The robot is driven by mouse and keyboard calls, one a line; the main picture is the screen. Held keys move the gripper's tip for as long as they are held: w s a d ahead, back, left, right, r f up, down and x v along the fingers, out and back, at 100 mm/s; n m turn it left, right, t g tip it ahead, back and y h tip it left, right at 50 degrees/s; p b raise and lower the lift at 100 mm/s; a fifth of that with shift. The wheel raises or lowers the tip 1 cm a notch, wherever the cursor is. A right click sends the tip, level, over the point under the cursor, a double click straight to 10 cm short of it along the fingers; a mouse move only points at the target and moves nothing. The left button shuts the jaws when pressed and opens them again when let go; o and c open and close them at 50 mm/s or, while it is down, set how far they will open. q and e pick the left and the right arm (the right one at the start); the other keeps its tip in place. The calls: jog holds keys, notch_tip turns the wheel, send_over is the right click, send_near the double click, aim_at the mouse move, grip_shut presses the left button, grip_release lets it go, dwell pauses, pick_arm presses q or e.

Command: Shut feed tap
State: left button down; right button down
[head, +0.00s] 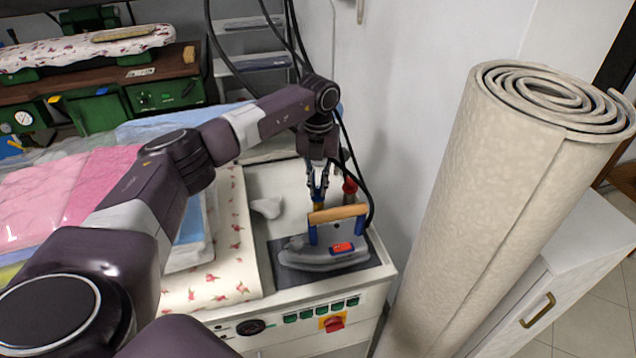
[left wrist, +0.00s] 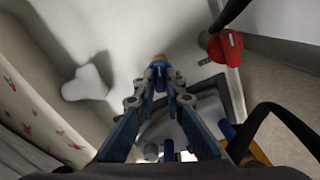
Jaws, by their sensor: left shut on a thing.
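My left gripper (head: 317,196) reaches down over the back of the white ironing unit, behind the iron. Its fingers are shut on a small blue and brass-yellow fitting, which looks like the tap. The brass part of this tap (head: 319,207) shows just below the fingertips. In the left wrist view the blue and yellow tap (left wrist: 158,63) sits at the tips of the gripper (left wrist: 158,78). The fingers partly hide it, so its handle angle is unclear. A separate red knob (head: 350,186) stands to the right, also in the left wrist view (left wrist: 225,46). My right gripper is out of view.
A grey iron (head: 325,258) with a wooden handle rests on a dark pad in front of the gripper. Black hoses hang close to the arm. A rolled beige carpet (head: 510,180) stands at right. Folded laundry (head: 75,195) lies at left.

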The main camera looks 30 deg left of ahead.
aim_at(318, 189)
pick_arm(q)
jog(key=shift+w+a+r+n+p, duration=0.15)
jog(key=shift+n+p, duration=0.2)
jog(key=shift+n, duration=0.8)
jog(key=shift+w+d+r+n+p, duration=0.1)
jog(key=shift+n+p, duration=0.2)
jog(key=shift+n, duration=0.85)
jog(key=shift+a, duration=0.1)
jog(key=c, duration=2.2)
grip_release()
jog(key=shift+o, duration=1.1)
jog(key=shift+s+f, duration=0.15)
notch_tip(318, 189, up, 12)
